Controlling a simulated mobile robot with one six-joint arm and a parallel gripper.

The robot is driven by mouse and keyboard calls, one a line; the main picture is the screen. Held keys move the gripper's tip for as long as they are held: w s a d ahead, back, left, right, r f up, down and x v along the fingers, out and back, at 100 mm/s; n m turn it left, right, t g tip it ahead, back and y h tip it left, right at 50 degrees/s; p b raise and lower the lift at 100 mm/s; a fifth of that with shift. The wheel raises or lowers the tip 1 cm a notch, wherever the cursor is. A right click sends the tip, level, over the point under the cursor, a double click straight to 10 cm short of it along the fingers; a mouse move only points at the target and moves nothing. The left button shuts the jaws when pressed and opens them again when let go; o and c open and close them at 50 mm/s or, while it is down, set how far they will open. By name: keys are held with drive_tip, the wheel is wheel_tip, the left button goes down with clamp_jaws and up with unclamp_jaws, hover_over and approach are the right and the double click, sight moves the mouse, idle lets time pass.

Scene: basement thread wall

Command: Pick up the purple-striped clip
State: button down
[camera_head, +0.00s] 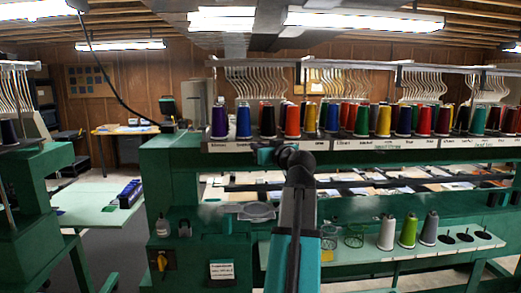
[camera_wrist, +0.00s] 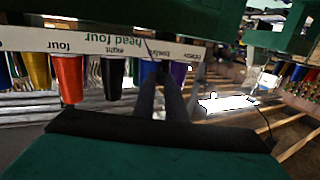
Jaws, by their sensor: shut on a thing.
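In the wrist view, which is upside down, the two dark fingers of my gripper (camera_wrist: 158,62) are closed together at the white label strip (camera_wrist: 62,40), beside a purple cone. What they hold is very small and dark there, and I cannot make out its stripes. I see no purple-striped clip elsewhere in either view. In the head view my arm reaches forward to the left part of the green thread rack (camera_head: 172,160), just under the label strip, and hides the fingertips.
A row of colored thread cones (camera_head: 330,117) stands close above the strip. A shelf with papers (camera_head: 420,187) runs below. Grey and green cones (camera_head: 408,231) stand on the lower ledge. A pale green table (camera_head: 95,200) is at left, with open floor beside it.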

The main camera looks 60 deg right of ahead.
drive_tip(key=s+a+b, duration=0.1)
drive_tip(key=s+a, duration=0.3)
drive_tip(key=a, duration=0.3)
drive_tip(key=shift+r+b, duration=0.3)
drive_tip(key=shift+r, duration=0.05)
drive_tip(key=shift+w+a, duration=0.1)
idle(0.3)
drive_tip(key=w+a+f+n+t+y, duration=0.2)
drive_tip(key=w+a+f+n+y, duration=0.85)
drive_tip(key=w+a+f, duration=1.1)
drive_tip(key=w+a+f+n+g+y, duration=0.1)
drive_tip(key=a+f+n+g+y, duration=0.1)
drive_tip(key=a+f+y, duration=0.2)
drive_tip(key=w+a+f+n+g+y, duration=0.2)
drive_tip(key=a+f+y, duration=0.2)
drive_tip(key=a+f, duration=0.6)
drive_tip(key=w+a+f+n+g+y, duration=0.2)
drive_tip(key=a+f+y, duration=0.3)
drive_tip(key=a, duration=1.5)
wheel_tip(320, 180, down, 3)
drive_tip(key=shift+f+n+g, duration=0.1)
drive_tip(key=shift+n+g, duration=0.3)
drive_tip(key=shift+n, duration=0.05)
drive_tip(key=shift+s+d, duration=0.1)
